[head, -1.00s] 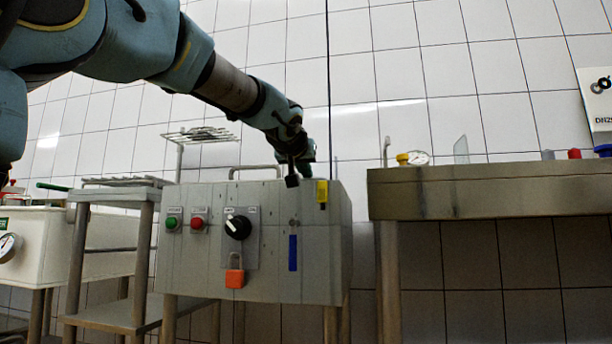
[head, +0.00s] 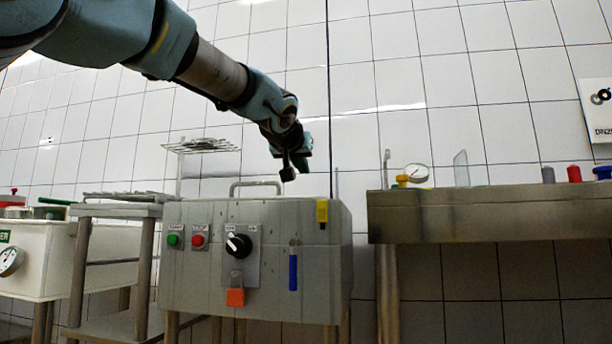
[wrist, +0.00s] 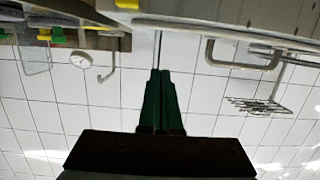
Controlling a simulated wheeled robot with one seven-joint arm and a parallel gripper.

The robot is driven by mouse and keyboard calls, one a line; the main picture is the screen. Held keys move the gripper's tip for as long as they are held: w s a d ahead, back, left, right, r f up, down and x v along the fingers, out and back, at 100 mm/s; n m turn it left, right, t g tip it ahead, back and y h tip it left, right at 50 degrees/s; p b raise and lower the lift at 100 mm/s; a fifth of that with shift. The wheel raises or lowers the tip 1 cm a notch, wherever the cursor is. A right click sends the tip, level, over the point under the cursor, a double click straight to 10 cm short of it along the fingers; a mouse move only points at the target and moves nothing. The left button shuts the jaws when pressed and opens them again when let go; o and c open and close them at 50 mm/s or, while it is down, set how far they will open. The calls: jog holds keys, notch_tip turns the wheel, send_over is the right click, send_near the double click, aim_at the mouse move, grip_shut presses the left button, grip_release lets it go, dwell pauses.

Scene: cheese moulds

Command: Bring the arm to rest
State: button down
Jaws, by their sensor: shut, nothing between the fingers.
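My gripper (head: 287,174) hangs at the end of my outstretched arm, in the air above the grey control box. It also shows in the wrist view (wrist: 160,74), where its two dark green fingers lie together with nothing between them. The control box (head: 200,285) carries a green button, a red button, a black rotary knob (head: 238,244), an orange padlock (head: 235,297) and a blue strip. My gripper appears apart from the box and its top handle (head: 255,184).
A steel table (head: 470,222) at the right bears a gauge (head: 417,173), a clear plate and several small coloured items. A rack stand (head: 110,212) and a white vat (head: 30,265) stand at the left. The tiled wall lies behind; open air surrounds the gripper.

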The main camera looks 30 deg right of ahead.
jog(key=v, duration=0.6)
jog(key=shift+p, duration=0.3)
jog(key=shift+r, duration=0.1)
jog(key=w+a+f+n+g+y+p, duration=0.25)
jog(key=w+a+f+y, duration=0.2)
jog(key=a+f, duration=0.55)
jog(key=w+a+f+n+g+y+p, duration=0.1)
jog(key=w+a+f+y+p, duration=0.2)
jog(key=w+a+f, duration=0.75)
jog(key=s+a+f+n+g+y+p, duration=0.1)
jog(key=s+a+f+n+g+p, duration=0.15)
jog(key=s+a+f, duration=0.75)
jog(key=s+a+f+n+g+y+p, duration=0.1)
jog(key=s+a+f+g+y+p, duration=0.2)
jog(key=s+a+f, duration=0.7)
notch_tip(320, 180, up, 35)
jog(key=w+d+h+p, duration=0.1)
jog(key=d+p, duration=0.1)
jog(key=p, duration=3.5)
jog(key=shift+r+g+p, duration=0.2)
jog(key=shift+g+p, duration=0.2)
